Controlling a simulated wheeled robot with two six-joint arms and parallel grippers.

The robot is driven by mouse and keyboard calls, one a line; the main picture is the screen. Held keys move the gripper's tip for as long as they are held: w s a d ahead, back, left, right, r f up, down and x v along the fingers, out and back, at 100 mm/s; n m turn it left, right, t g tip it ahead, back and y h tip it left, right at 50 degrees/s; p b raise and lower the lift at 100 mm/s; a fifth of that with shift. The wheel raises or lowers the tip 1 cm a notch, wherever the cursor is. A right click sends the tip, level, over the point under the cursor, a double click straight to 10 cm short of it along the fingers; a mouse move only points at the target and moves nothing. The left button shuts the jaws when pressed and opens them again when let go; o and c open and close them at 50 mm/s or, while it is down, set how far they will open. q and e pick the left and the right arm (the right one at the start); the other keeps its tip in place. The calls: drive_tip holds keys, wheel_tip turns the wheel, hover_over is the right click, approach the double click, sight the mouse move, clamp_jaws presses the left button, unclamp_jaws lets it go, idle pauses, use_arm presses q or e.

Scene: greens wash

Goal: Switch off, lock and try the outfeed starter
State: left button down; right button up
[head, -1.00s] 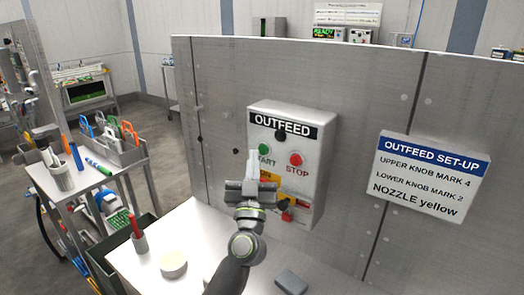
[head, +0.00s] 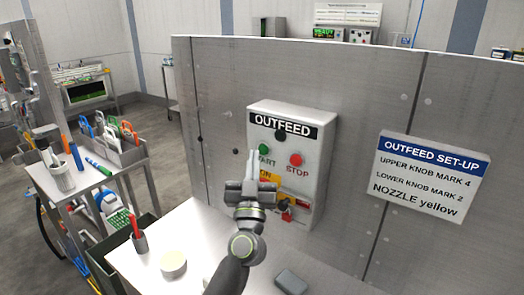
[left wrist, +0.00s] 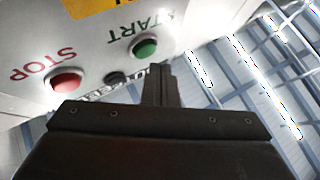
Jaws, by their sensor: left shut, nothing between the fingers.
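The grey OUTFEED starter box (head: 316,150) is fixed to the metal panel. It has a green START button (head: 263,149), a red STOP button (head: 295,160) and a yellow label (head: 269,177) reading ON. Red parts (head: 286,214) show low on the box, partly hidden behind my left gripper (head: 252,154). That gripper is shut and empty, its fingers pointing up in front of the box. In the left wrist view, the fingers are close together near the green button (left wrist: 145,48), with the red button (left wrist: 66,80) to the left. My right gripper is not in view.
An OUTFEED SET-UP sign (head: 432,176) is right of the box. The bench (head: 205,240) below carries a round tub (head: 173,264), a cup (head: 140,243) with a red item, and a grey block (head: 290,282). A side cart (head: 60,183) holds a tray of coloured tools (head: 120,150).

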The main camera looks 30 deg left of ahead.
use_arm(q)
drive_tip(key=shift+w+r, duration=0.1)
drive_tip(key=shift+w, duration=0.05)
idle(0.6)
drive_tip(key=shift+w+p, duration=0.3)
drive_tip(key=shift+w+d, duration=0.1)
drive_tip(key=shift+w, duration=0.35)
idle(0.7)
drive_tip(key=shift+s, duration=0.1)
drive_tip(key=shift+s+p, duration=0.75)
